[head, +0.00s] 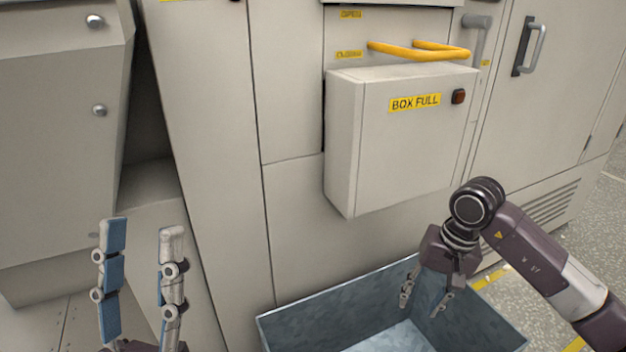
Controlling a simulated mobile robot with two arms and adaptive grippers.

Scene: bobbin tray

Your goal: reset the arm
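My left gripper (142,228) is at the lower left, fingers pointing up. Its two fingers, one with blue pads facing the camera, stand well apart with nothing between them. My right arm comes in from the lower right and bends at a dark round joint. My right gripper (421,309) hangs from it, pointing down over the blue bin (288,321). Its fingers are apart and I see nothing held between them. Whether its fingertips are below the bin's rim is hard to tell.
A pale box labelled BOX FULL (380,150) juts from the machine front above the bin. A grey cabinet (60,130) stands at left. The bin's visible floor is bare. Speckled floor (598,220) shows at right.

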